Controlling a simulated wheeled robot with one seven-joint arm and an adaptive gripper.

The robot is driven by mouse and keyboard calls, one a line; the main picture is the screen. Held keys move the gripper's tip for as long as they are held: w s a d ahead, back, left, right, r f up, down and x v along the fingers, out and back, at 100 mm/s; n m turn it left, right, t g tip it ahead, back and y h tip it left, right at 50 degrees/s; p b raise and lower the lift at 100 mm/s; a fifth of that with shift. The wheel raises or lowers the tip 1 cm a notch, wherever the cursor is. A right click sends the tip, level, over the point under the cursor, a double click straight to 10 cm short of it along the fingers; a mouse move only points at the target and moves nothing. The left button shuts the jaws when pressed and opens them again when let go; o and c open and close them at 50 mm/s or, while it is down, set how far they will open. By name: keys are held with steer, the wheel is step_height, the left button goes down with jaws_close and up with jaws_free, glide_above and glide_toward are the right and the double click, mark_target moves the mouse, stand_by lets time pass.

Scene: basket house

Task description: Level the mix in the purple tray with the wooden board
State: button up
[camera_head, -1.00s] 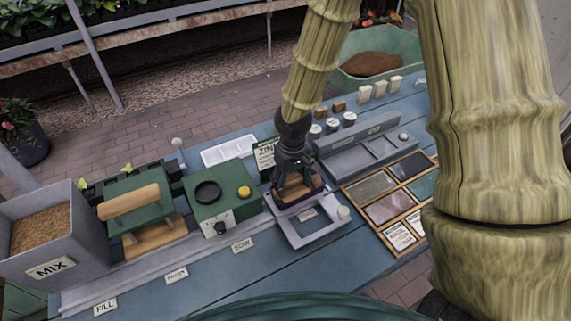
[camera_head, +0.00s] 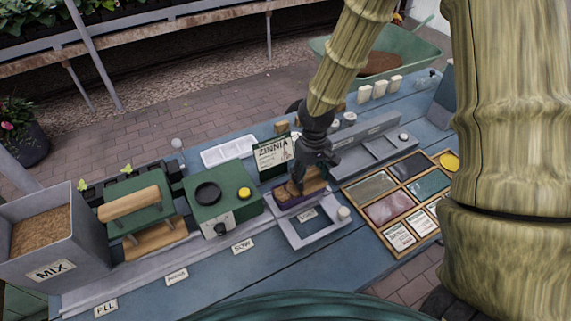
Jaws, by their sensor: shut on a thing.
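The purple tray (camera_head: 297,205) sits at the back of a pale grey frame, near the middle of the bench. Brown mix (camera_head: 283,195) shows in its left part. My gripper (camera_head: 299,183) is over the tray, pointing down, shut on the wooden board (camera_head: 316,177). The board is at the tray's top, towards its right and back side. My dark fingers hide part of the board and mix, so I cannot tell how level the mix is or whether the board touches it.
Left of the tray stand a green box (camera_head: 222,198) with a yellow button, a green press (camera_head: 138,212) with a wooden handle, and a grey MIX bin (camera_head: 50,235). A ZINNIA card (camera_head: 272,156) stands behind. A divided wooden case (camera_head: 385,205) lies to the right.

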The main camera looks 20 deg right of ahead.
mark_target(285, 192)
steer(key=shift+d, duration=0.35)
steer(key=shift+s+a+r, duration=0.15)
steer(key=shift+a, duration=1.25)
steer(key=shift+a+f, duration=0.2)
steer(key=shift+s+a+r, duration=0.1)
steer(key=shift+a+r, duration=0.05)
steer(key=shift+a, duration=0.35)
steer(key=shift+s+a, duration=0.1)
steer(key=shift+a, duration=0.65)
steer(key=shift+s+a, duration=0.1)
steer(key=shift+a, duration=0.7)
steer(key=shift+a+f, duration=0.2)
steer(key=shift+s+a+r, duration=0.1)
steer(key=shift+a+r, duration=0.1)
steer(key=shift+a, duration=0.3)
steer(key=shift+a+r+p, duration=0.1)
steer(key=shift+r+p, duration=0.25)
steer(key=shift+r, duration=0.5)
steer(key=shift+r+p, duration=0.65)
steer(key=shift+r, duration=0.25)
steer(key=shift+r+p, duration=2)
steer(key=shift+r, duration=0.35)
